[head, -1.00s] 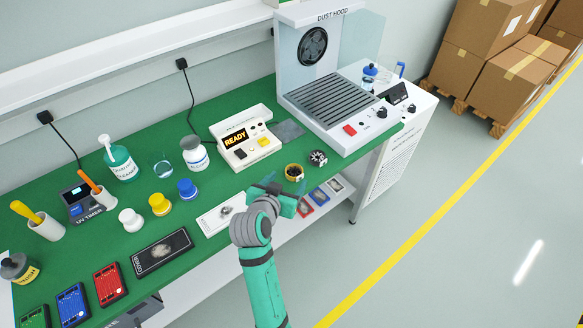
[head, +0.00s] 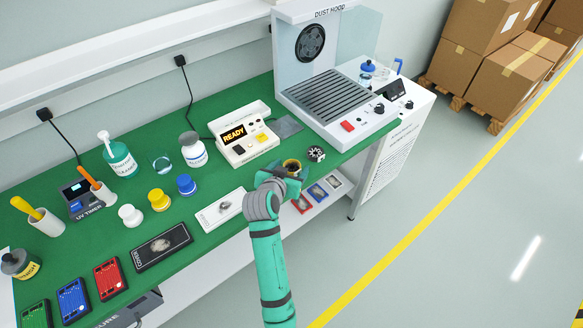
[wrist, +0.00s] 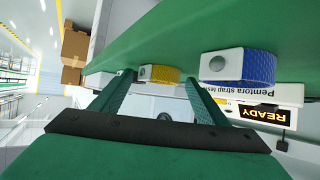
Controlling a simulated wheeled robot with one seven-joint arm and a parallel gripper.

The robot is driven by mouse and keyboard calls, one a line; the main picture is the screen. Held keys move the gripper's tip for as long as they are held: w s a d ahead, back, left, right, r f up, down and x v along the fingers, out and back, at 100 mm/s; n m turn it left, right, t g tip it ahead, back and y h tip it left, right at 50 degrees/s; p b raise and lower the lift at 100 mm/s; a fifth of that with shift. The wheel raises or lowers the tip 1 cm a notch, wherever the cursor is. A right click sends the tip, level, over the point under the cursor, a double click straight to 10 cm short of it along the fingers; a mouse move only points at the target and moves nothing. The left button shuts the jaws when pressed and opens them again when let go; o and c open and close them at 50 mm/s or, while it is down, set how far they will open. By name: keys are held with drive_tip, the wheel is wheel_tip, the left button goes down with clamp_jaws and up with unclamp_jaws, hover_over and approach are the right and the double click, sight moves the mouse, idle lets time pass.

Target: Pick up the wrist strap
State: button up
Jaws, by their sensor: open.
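A yellow wrist strap (head: 292,165), a round band with a dark inside, lies near the front edge of the green bench top, partly hidden by my gripper. In the wrist view, a yellow band (wrist: 160,74) with a metal stud shows between and beyond the fingertips. A blue band (wrist: 238,66) with a pale plate sits to its right, outside the fingers. A black and white round item (head: 316,154) lies just beyond the yellow strap. My gripper (wrist: 160,82) is open and empty, its fingers pointing at the yellow band. Contact cannot be told.
The tester (head: 244,147) showing READY stands behind the strap. The dust hood unit (head: 345,110) is to the right. Small framed cards (head: 318,191) lie below the front edge.

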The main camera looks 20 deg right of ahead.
drive_tip(key=c, duration=1.1)
